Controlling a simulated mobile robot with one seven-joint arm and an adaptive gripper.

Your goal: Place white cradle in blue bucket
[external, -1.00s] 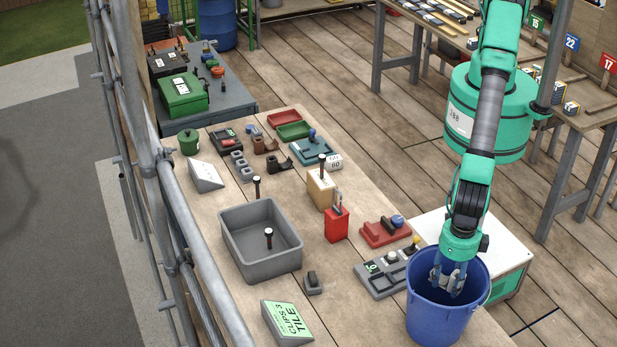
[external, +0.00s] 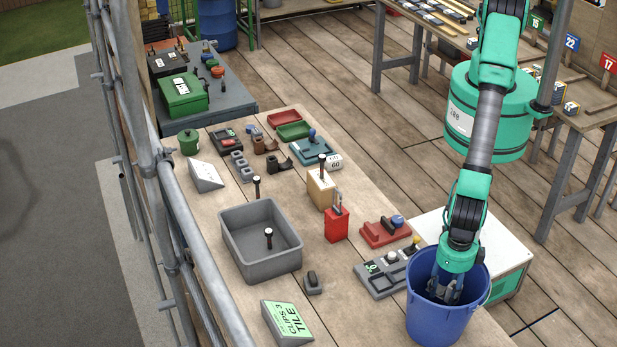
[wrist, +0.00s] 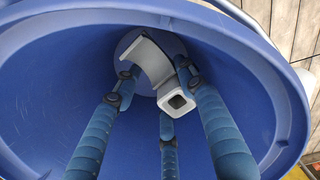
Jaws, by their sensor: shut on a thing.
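The blue bucket (external: 437,320) stands upright at the near right end of the workbench. My gripper (external: 444,294) points down through its open top, with the fingertips below the rim. In the wrist view the bucket's inner wall (wrist: 50,85) surrounds the fingers. The white cradle (wrist: 152,62), a curved plate with a square hollow stub, is held between the fingers of my gripper (wrist: 158,82) inside the bucket. It lies in front of the bucket floor; I cannot tell whether it touches. In the external view the cradle is hidden by the fingers and the bucket wall.
A grey slotted tray (external: 383,280) lies left of the bucket, with a red tool block (external: 385,233) behind it. A grey bin (external: 262,262), a red can (external: 336,226) and a green tile-clips sign (external: 287,322) stand farther left. The bucket rim closely surrounds my gripper.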

